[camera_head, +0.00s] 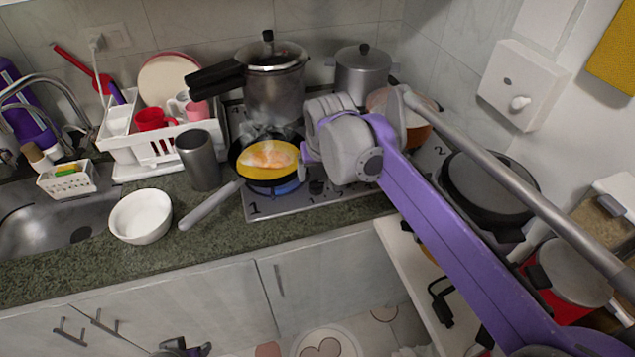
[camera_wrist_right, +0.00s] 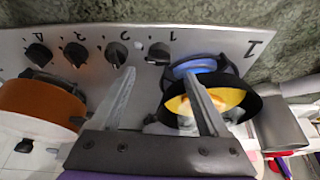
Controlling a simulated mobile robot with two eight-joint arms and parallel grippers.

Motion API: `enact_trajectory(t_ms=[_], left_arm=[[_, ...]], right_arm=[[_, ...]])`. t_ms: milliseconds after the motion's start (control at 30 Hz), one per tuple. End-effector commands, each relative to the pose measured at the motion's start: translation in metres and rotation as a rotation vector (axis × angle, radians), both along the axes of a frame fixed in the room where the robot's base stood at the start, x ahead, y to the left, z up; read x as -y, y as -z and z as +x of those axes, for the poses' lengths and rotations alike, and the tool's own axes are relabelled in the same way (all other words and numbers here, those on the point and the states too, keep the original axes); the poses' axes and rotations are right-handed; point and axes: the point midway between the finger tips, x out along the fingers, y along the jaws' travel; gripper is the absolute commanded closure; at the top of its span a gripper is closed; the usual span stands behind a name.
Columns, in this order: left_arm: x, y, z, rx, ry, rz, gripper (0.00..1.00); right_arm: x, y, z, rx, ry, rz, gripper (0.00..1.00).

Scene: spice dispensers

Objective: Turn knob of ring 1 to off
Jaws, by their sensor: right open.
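The hob (camera_head: 300,200) has a row of black knobs; in the right wrist view the ring 1 knob (camera_wrist_right: 159,52) sits at the row's right end, by a printed 1. A pan with a yellow inside and food (camera_head: 267,155) stands on ring 1, with a blue flame (camera_head: 287,188) under it. My right gripper (camera_wrist_right: 157,75) is open and empty. Its fingertips point at the ring 1 knob, one towards each side, apparently short of it. In the head view my right wrist hides most knobs and the fingertips. Part of my left gripper (camera_head: 182,348) shows at the bottom edge; its jaws are unclear.
The pan handle (camera_head: 210,205) juts over the counter. A pressure cooker (camera_head: 275,85) and a lidded pot (camera_head: 362,72) stand behind. A grey cup (camera_head: 199,160) and a white bowl (camera_head: 140,216) are on the left. An orange pot (camera_wrist_right: 42,103) is near the right gripper.

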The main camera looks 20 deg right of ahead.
Motion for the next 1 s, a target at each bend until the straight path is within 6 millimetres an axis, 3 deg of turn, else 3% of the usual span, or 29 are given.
enact_trajectory(t_ms=[100, 300, 733, 1000], left_arm=[[0.000, 0.003, 0.000, -0.001, 0.000, 0.000, 0.50], [0.000, 0.006, -0.001, -0.002, 0.000, 0.000, 0.50], [0.000, 0.007, -0.001, -0.002, 0.000, 0.000, 0.50], [0.000, 0.007, -0.001, -0.002, 0.000, 0.000, 0.50]], right_arm=[[0.001, 0.023, 0.009, 0.000, 0.001, 0.000, 0.22], [0.001, 0.049, 0.020, -0.001, 0.001, 0.000, 0.22], [0.002, 0.059, 0.024, -0.001, 0.002, 0.001, 0.22], [0.002, 0.059, 0.024, -0.001, 0.002, 0.001, 0.69]])
